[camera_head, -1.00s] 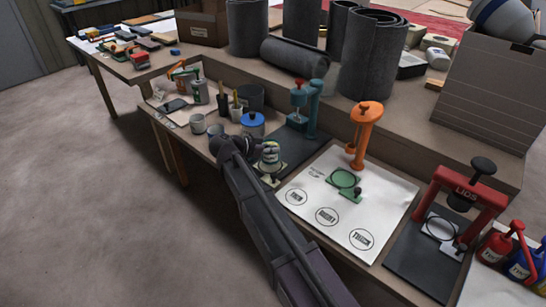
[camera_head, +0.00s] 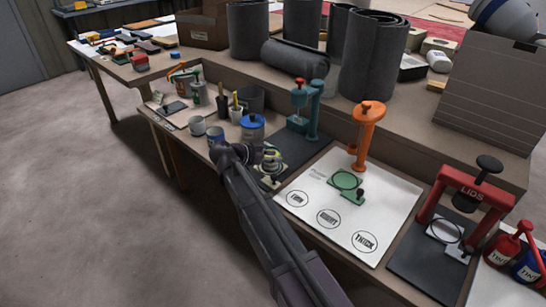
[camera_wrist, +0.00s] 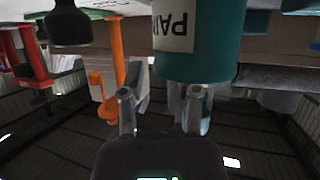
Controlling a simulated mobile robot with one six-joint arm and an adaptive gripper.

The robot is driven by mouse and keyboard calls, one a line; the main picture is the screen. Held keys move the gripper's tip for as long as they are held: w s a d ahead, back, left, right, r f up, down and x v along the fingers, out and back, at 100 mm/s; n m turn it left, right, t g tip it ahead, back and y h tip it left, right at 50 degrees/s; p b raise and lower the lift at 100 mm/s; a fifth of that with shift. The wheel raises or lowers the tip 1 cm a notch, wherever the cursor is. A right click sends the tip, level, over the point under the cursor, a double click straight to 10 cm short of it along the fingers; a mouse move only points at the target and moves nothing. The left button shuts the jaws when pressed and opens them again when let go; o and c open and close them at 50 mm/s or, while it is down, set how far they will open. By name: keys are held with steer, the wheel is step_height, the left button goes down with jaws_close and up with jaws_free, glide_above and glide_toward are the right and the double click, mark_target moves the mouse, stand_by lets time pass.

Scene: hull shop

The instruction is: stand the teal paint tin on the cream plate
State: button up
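In the wrist view, which is upside down, a teal tin (camera_wrist: 200,55) with a white label reading "PAI" is close beyond my fingers and partly overlaps the right one. My gripper (camera_wrist: 160,100) shows two separated fingers with a gap between them, and the tin is not clearly between them. In the head view, my gripper is around the dark arm end (camera_head: 238,155) above the bench's front edge; its fingers are hidden. A small cream base (camera_head: 268,184), possibly the cream plate, lies beside it under a pale, green-banded item. I cannot surely pick out the teal tin in the head view.
A red press (camera_head: 470,200) stands right, a teal press (camera_head: 314,110) behind. A blue-lidded tin (camera_head: 252,128) and cups crowd the left.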

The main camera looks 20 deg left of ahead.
steer(key=p+v, duration=0.5)
steer(key=v, duration=0.7)
stand_by(0.3)
